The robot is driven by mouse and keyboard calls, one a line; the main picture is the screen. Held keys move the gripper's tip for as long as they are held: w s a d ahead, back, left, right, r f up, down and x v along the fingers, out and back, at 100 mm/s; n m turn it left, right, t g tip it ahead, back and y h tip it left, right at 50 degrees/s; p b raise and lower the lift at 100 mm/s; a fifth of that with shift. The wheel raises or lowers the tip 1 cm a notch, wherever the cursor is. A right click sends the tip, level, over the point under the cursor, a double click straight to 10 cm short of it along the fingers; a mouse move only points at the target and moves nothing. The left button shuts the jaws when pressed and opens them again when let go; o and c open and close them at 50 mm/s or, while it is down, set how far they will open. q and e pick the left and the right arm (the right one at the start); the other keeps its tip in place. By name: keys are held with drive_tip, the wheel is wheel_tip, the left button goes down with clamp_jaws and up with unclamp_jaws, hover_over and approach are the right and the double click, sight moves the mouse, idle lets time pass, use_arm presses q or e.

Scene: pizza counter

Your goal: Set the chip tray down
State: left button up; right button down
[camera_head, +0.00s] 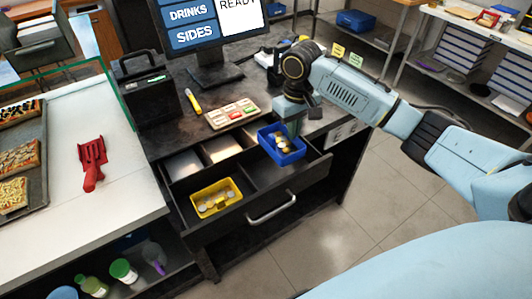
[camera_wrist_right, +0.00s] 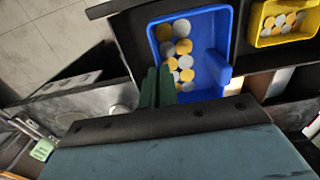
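The chip tray is a small blue tray (camera_head: 297,157) holding several yellow and grey round chips. It is over the back right part of the open drawer (camera_head: 240,222); I cannot tell whether it touches the drawer. My right gripper (camera_head: 292,127) reaches down to the tray's back edge. In the right wrist view, its dark green fingers (camera_wrist_right: 159,88) are close together at a corner of the blue tray (camera_wrist_right: 226,38) and look shut on its wall, though the grip itself is partly hidden. My left gripper is not in view.
A yellow tray of chips (camera_head: 196,208) sits in the drawer's front left compartment. Other compartments look empty. A keypad (camera_head: 232,112), yellow marker (camera_head: 193,101), black box (camera_head: 146,90) and screen (camera_head: 212,62) stand behind. A red scoop (camera_head: 92,160) lies on the left counter.

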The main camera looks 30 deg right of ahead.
sight(293, 143)
drive_tip(key=shift+w+f, duration=0.15)
drive_tip(key=shift+f, duration=0.1)
drive_tip(key=f, duration=0.5)
drive_tip(key=shift+s, duration=0.35)
wheel_tip(293, 143, down, 4)
drive_tip(key=shift+w+r, duration=0.1)
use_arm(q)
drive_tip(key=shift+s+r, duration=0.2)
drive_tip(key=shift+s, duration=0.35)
use_arm(e)
drive_tip(key=shift+f, duration=0.2)
drive_tip(key=shift+f, duration=0.2)
drive_tip(key=c, duration=1.7)
unclamp_jaws()
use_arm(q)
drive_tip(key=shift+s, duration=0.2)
